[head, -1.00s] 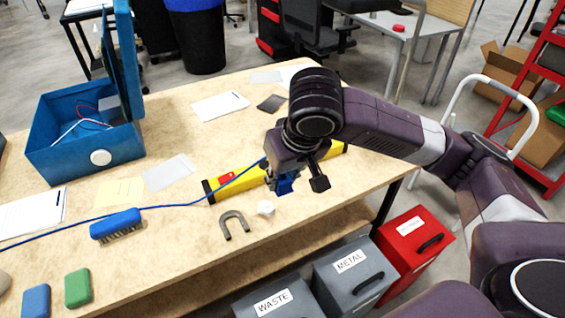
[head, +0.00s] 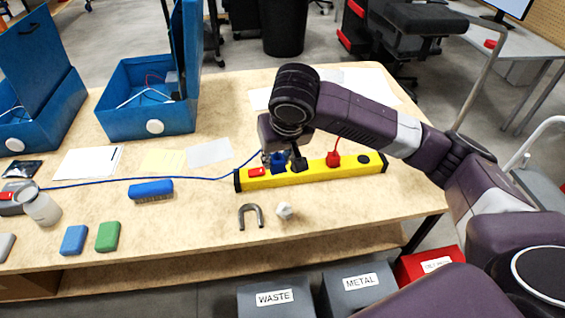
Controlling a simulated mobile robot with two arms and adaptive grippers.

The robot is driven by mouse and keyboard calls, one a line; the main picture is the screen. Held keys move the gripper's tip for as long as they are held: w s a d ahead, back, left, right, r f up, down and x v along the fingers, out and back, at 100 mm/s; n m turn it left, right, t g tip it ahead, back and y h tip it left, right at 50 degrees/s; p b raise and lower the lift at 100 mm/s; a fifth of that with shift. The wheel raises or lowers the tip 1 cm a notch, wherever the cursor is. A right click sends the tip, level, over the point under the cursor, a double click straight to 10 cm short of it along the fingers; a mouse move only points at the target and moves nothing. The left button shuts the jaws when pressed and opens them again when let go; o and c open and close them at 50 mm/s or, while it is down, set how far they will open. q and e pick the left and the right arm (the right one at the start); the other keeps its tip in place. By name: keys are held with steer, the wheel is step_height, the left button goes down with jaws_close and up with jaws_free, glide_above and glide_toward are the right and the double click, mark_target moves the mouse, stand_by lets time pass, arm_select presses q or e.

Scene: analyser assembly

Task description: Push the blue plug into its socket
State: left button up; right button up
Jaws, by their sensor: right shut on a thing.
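A yellow power strip (head: 310,175) lies on the wooden table, with a red switch (head: 257,172) at its left end. A red plug (head: 333,159) with a red cord stands in the strip, and a dark open socket (head: 362,160) shows right of it. My right gripper (head: 284,160) points down over the strip's left half and is shut on the blue plug (head: 278,167). The blue plug is at the strip's top, right of the switch; I cannot tell how deep it sits. Its blue cable (head: 205,178) runs left across the table. My left gripper is not in view.
In front of the strip lie a grey horseshoe magnet (head: 250,216) and a white faceted piece (head: 285,211). A blue brush (head: 151,190) lies at left by the cable. An open blue box (head: 147,110) stands behind. Papers (head: 209,153) lie flat near it.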

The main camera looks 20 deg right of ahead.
steer(key=w+d+f+m+p, duration=0.1)
steer(key=w+d+f+p, duration=0.6)
steer(key=w+d+p, duration=0.2)
steer(key=shift+w+d+f+m+h+p, duration=0.15)
steer(key=shift+w+d+m+h+p, duration=0.2)
steer(key=shift+d, duration=0.4)
steer(key=shift+f, duration=0.15)
step_height(320, 180, down, 6)
steer(key=b, duration=0.6)
steer(key=shift+r, duration=0.25)
steer(key=shift+s+r, duration=0.1)
steer(key=shift+a+p, duration=0.1)
steer(key=shift+p, duration=0.25)
stand_by(0.7)
